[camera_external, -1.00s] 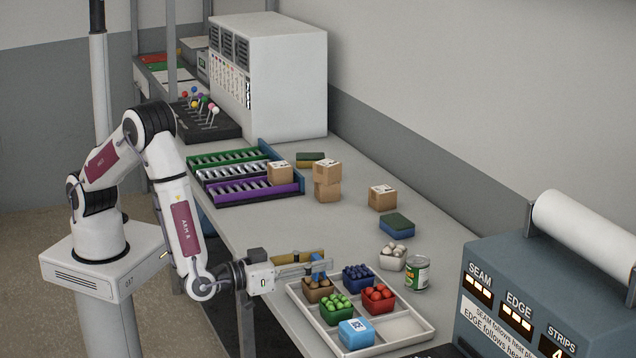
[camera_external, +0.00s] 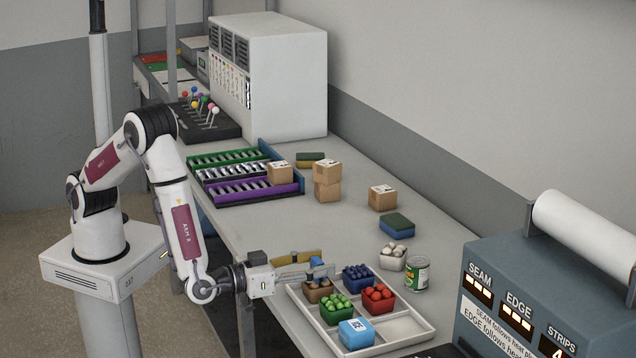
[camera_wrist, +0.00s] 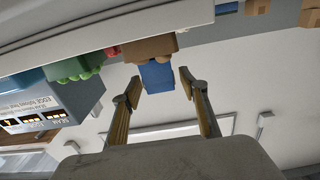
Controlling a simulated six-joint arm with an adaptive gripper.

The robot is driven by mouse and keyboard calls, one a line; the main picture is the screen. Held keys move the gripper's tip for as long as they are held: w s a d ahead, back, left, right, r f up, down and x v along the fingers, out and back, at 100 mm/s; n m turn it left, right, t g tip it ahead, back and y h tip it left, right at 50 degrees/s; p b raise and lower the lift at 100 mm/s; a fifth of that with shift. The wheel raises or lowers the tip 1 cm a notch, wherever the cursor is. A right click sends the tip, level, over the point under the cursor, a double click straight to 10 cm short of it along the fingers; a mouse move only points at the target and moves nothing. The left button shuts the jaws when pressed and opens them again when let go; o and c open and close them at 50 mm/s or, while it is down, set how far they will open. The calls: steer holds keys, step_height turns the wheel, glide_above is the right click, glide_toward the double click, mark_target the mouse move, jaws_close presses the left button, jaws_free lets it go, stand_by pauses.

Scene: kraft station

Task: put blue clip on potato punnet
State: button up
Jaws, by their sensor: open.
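The potato punnet (camera_external: 317,295) is a brown tub in the back left compartment of the grey tray (camera_external: 378,348). The blue clip (camera_external: 317,262) stands on the punnet, partly behind my fingers. In the wrist view the picture is upside down, and the blue clip (camera_wrist: 158,76) shows against the brown punnet (camera_wrist: 150,47). My gripper (camera_wrist: 162,86) is open, with its fingertips apart and the clip in front of the gap between them.
The tray also holds a green punnet (camera_external: 336,312), a blue punnet (camera_external: 358,280), a red punnet (camera_external: 379,302) and a light blue box (camera_external: 356,334). Its front right compartment is empty. A can (camera_external: 417,275) and a punnet with white contents (camera_external: 393,260) stand behind it.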

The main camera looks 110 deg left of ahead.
steer(key=shift+r, duration=0.15)
steer(key=v, duration=1.2)
steer(key=shift+w, duration=0.1)
stand_by(0.6)
